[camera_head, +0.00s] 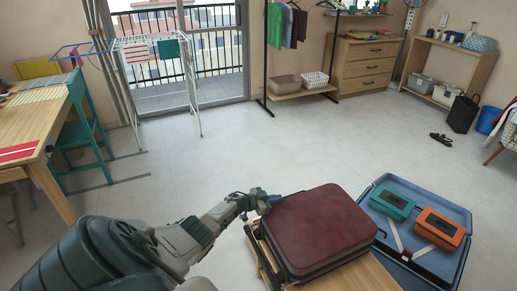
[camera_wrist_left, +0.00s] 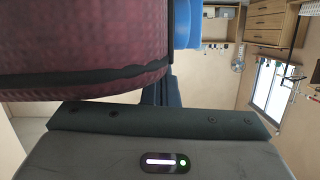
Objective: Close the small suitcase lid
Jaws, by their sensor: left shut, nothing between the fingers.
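The small suitcase (camera_head: 318,228) is dark red and lies flat on a wooden stand. Its lid is down over the base in the head view, with a dark seam around the side. I cannot tell whether it is fully closed. My left gripper (camera_head: 270,198) is shut and empty at the suitcase's back left corner, close to the lid's edge. In the left wrist view the suitcase's red textured side (camera_wrist_left: 85,45) fills the upper left, very near the gripper (camera_wrist_left: 160,95). Whether they touch is unclear. My right gripper is not in view.
A larger blue open suitcase (camera_head: 455,212) lies to the right, holding a green case (camera_head: 391,203) and an orange case (camera_head: 440,229). A wooden table (camera_head: 35,130) and green chair (camera_head: 82,125) stand at left.

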